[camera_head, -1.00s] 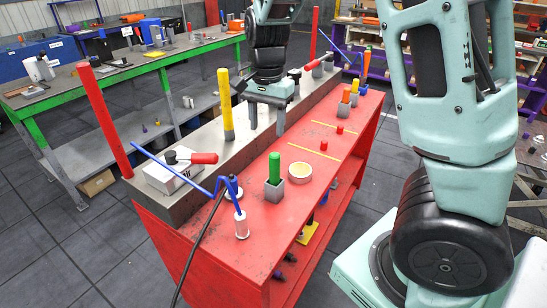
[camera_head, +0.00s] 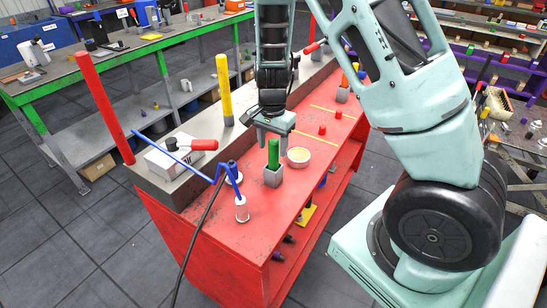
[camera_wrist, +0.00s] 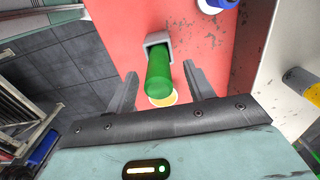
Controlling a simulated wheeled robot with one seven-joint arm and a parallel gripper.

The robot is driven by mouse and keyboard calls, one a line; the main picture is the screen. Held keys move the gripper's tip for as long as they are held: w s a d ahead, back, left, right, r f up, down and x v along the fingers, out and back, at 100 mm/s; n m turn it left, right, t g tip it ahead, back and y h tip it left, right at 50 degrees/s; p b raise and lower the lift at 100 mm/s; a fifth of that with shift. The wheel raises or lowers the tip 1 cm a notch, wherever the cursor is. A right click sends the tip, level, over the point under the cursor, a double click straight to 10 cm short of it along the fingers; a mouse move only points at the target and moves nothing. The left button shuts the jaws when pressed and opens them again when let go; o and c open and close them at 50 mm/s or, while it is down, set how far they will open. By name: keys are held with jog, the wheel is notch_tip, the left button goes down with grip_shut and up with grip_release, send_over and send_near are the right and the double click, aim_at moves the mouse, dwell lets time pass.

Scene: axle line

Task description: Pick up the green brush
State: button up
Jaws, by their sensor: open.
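The green brush (camera_head: 273,152) shows as a green cylinder standing upright in a square grey holder (camera_head: 273,177) on the red bench (camera_head: 255,235). My gripper (camera_head: 273,139) is open and empty, close to the top of the green brush, with its fingers pointing down. In the wrist view the green brush (camera_wrist: 159,75) lies between the two open fingers (camera_wrist: 160,70), with a gap on each side. Its lower end is hidden inside the holder (camera_wrist: 157,40).
A round, pale-topped container (camera_head: 299,157) stands just right of the holder. A blue bent rod (camera_head: 236,182) and a white cylinder (camera_head: 242,210) stand to the left. A red-handled tool (camera_head: 204,145) and yellow post (camera_head: 224,90) are on the grey ledge behind.

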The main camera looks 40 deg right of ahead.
aim_at(274, 155)
jog(key=shift+d+f+p, duration=0.15)
jog(key=shift+f+p, duration=0.3)
jog(key=shift+f, duration=1.8)
jog(key=c, duration=1.1)
jog(key=shift+r, duration=0.1)
notch_tip(274, 155, up, 10)
jog(key=shift+f+b, duration=0.1)
jog(key=shift+b, duration=0.5)
